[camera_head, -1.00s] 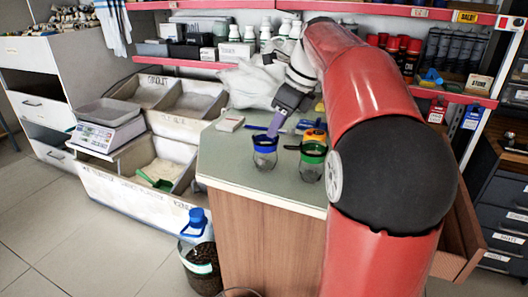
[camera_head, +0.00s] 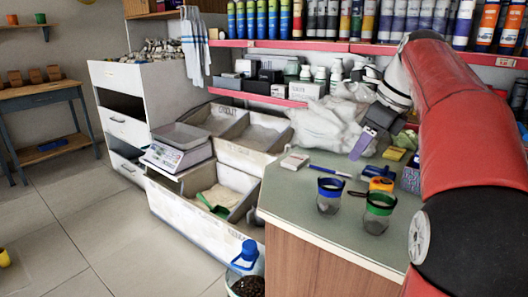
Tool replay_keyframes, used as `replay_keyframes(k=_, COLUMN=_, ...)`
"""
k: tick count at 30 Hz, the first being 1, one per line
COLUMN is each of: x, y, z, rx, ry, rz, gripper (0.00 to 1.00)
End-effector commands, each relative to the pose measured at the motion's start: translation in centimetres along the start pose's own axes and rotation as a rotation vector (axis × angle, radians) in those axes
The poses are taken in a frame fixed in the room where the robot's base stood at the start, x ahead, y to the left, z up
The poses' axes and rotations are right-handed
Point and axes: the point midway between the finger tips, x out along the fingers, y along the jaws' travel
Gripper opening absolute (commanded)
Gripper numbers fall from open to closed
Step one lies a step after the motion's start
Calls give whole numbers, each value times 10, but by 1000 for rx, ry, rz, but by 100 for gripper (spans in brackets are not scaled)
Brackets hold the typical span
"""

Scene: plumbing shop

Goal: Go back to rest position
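My red arm comes in on the right and reaches over the counter (camera_head: 300,219). My gripper (camera_head: 362,146) has purple fingers pointing down. It hangs above the back of the counter, apart from the cups. The fingers show side-on, so I cannot tell whether they are open; no held thing is visible. A clear cup with a blue rim (camera_head: 329,203) stands upright below it to the left. A cup with a green rim (camera_head: 377,220) stands to the right of that one, near my arm.
An orange tool (camera_head: 379,178), a blue pen (camera_head: 330,171) and a small box (camera_head: 294,161) lie on the counter. A scale (camera_head: 178,155) and bins stand left. Open floor (camera_head: 70,235) lies at front left.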

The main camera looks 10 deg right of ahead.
Motion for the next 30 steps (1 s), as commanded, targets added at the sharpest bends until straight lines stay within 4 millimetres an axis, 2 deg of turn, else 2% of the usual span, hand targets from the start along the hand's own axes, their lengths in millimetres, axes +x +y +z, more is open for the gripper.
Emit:
replay_keyframes(k=5, x=13, y=41, z=4, rx=-297, ry=35, rz=-37, gripper=37)
replay_keyframes(k=11, x=45, y=111, z=-12, rx=-871, ry=119, rz=-93, gripper=37)
replay_keyframes(k=15, x=73, y=156, z=-36, rx=-1293, ry=193, rz=-116, gripper=37)
replay_keyframes(k=21, x=118, y=212, z=-80, rx=-1879, ry=307, rz=-127, gripper=37)
replay_keyframes(k=25, x=143, y=234, z=-104, rx=-2162, ry=369, rz=-123, gripper=37)
replay_keyframes(k=30, x=159, y=246, z=-119, rx=-2345, ry=411, rz=-118, gripper=37)
